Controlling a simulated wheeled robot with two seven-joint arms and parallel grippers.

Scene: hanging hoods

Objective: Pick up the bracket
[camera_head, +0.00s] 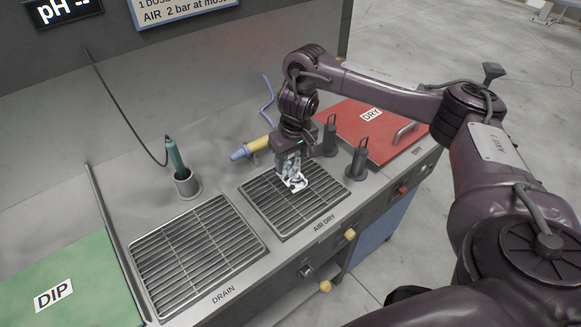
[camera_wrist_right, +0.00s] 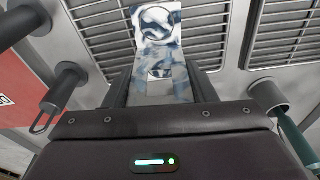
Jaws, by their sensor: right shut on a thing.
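The bracket (camera_head: 295,182) is a small white and blue-grey mottled piece at the air-dry grate (camera_head: 270,212). My right gripper (camera_head: 289,165) comes down over that grate and is shut on the bracket. In the right wrist view the bracket (camera_wrist_right: 160,50) sticks out from between the two dark fingers, with a round opening near its far end and a smaller one closer in. I cannot tell whether it touches the grate. My left gripper is not in view.
Two dark upright handles (camera_head: 358,160) stand right of the gripper, near the red DRY lid (camera_head: 370,130). The drain grate (camera_head: 195,255) is empty. A green probe (camera_head: 175,155) stands in a cup (camera_head: 187,185). The green DIP lid (camera_head: 85,275) is at left.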

